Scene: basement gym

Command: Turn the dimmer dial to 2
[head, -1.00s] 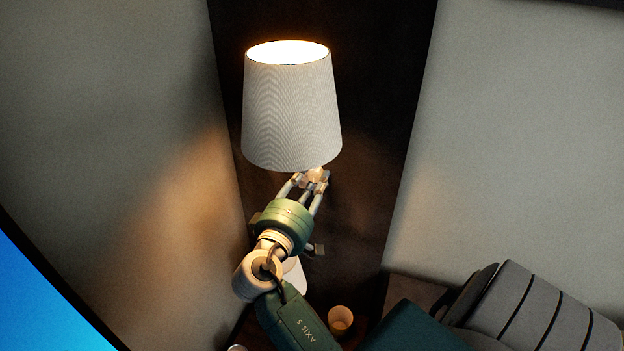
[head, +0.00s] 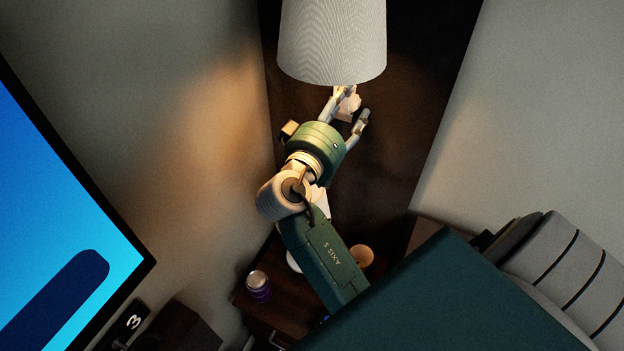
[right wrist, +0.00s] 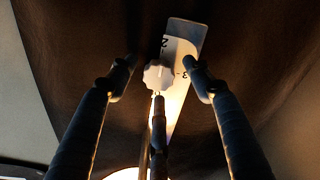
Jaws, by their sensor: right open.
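The dimmer dial (right wrist: 158,76) is a small white scalloped knob on a pale plate (right wrist: 190,50) in the right wrist view. The digits 2 and 3 show on the plate beside the knob. I cannot tell which number the dial points to. My right gripper (right wrist: 160,66) is open, with its fingers spread around the dial and gaps at both sides. In the head view my right gripper (head: 349,106) is just under the lampshade (head: 332,40), and its fingers partly hide the dial. My left gripper is out of view.
Grey striped cushioning (head: 565,265) is at the right.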

